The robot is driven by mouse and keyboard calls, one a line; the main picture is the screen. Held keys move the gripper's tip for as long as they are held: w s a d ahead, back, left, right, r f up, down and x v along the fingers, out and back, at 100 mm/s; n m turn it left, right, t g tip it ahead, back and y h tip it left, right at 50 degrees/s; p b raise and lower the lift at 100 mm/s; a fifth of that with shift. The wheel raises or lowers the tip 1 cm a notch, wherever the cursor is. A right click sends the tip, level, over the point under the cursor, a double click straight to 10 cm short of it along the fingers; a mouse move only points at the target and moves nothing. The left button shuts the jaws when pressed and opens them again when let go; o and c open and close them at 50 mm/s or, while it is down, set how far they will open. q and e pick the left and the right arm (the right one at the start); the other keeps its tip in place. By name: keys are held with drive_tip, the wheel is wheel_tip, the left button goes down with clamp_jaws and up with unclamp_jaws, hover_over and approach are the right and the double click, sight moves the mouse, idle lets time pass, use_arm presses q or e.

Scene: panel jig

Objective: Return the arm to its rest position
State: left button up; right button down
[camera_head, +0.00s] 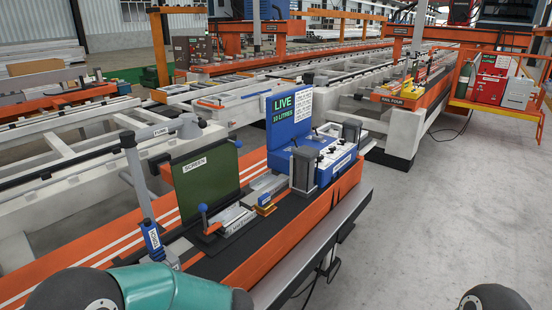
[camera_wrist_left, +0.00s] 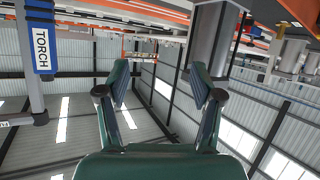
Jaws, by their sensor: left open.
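My left gripper (camera_wrist_left: 160,82) shows in the left wrist view with its two green fingers apart and nothing between them. Behind it are the hall's wall and roof panels, tilted in the picture. In the head view, only teal and dark parts of my arms show along the bottom edge; neither gripper can be made out there. The blue torch (camera_head: 152,240) sits upright at the left of the orange bench. It also shows in the left wrist view (camera_wrist_left: 41,45), left of the fingers and apart from them. My right gripper is out of view.
Open grey floor (camera_head: 440,210) lies to the right. A red stand (camera_head: 490,80) is further back.

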use_arm(q)
drive_tip(key=w+d+f+m+t+h, duration=0.1)
drive_tip(key=w+f+m+t+h, duration=0.15)
drive_tip(key=f, duration=0.35)
drive_tip(key=w+f+m+t+h, duration=0.2)
drive_tip(key=f+m+t, duration=0.1)
drive_tip(key=f, duration=0.2)
drive_tip(key=s+d+f+m+h, duration=0.3)
drive_tip(key=d+f+m+h, duration=0.15)
drive_tip(key=f, duration=0.35)
drive_tip(key=s+d+f+m+g+h, duration=0.1)
drive_tip(key=s+d+f+g+h, duration=0.1)
drive_tip(key=s, duration=0.4)
drive_tip(key=s+d+f+m+g+h, duration=0.2)
drive_tip(key=s+d+f+g+h, duration=0.1)
drive_tip(key=s, duration=0.4)
drive_tip(key=s+d+f+m+g+h, duration=0.1)
drive_tip(key=s+d+f+g+h, duration=0.1)
drive_tip(key=s, duration=0.5)
drive_tip(key=d+f+h, duration=0.1)
drive_tip(key=d, duration=0.1)
drive_tip(key=shift+s+d+m+g, duration=0.25)
drive_tip(key=shift+d+m+g, duration=0.05)
drive_tip(key=shift+m+g, duration=0.1)
drive_tip(key=shift+f, duration=0.1)
